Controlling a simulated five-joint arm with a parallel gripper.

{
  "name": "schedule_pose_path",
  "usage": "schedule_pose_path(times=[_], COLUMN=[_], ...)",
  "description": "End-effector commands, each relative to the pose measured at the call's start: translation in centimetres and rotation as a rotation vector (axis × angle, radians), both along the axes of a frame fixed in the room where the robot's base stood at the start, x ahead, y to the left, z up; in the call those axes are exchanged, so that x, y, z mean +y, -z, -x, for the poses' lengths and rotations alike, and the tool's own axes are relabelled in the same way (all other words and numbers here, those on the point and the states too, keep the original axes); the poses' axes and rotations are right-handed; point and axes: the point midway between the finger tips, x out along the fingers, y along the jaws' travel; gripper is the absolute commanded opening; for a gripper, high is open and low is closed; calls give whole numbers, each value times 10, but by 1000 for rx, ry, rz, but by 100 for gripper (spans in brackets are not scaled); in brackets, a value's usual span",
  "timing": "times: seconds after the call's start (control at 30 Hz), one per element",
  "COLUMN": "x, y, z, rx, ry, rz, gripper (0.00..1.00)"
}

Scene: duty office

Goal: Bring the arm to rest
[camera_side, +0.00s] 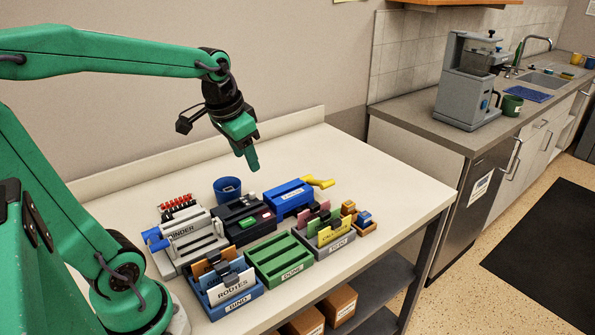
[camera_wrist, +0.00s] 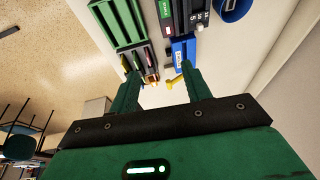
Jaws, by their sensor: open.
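My gripper (camera_side: 251,158) hangs in the air above the back part of the white desk (camera_side: 370,165), pointing down and clear of everything on it. My green arm reaches over from the left, with its upper link raised. In the wrist view my gripper (camera_wrist: 160,72) shows two green fingers spread apart, with nothing held between them. A yellow object (camera_wrist: 175,86) appears past the fingers, near the right one. In the side view, the yellow object (camera_side: 319,182) lies at the far end of a blue box (camera_side: 291,199).
Below stand a blue cup (camera_side: 227,189), a grey binder machine (camera_side: 185,243), a dark box (camera_side: 243,220), a green DONE tray (camera_side: 279,259), a TO DO tray (camera_side: 323,240) with cards and a blue BIND tray (camera_side: 232,295) with a ROUTES card. The desk's right side is bare.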

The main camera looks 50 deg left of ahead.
Motion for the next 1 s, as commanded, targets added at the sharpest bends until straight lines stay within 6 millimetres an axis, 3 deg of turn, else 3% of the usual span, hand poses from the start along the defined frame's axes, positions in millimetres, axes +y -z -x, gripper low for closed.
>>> schedule_pose_path(times=[0.2,0.5,0.7,1.0], x=[-39,-75,-84,-86], y=[-6,-3,0,1], z=[28,63,74,76], rx=[-84,-178,-207,-209], ry=[11,19,20,19], rz=[15,57,76,78], gripper=[48,48,48,48])
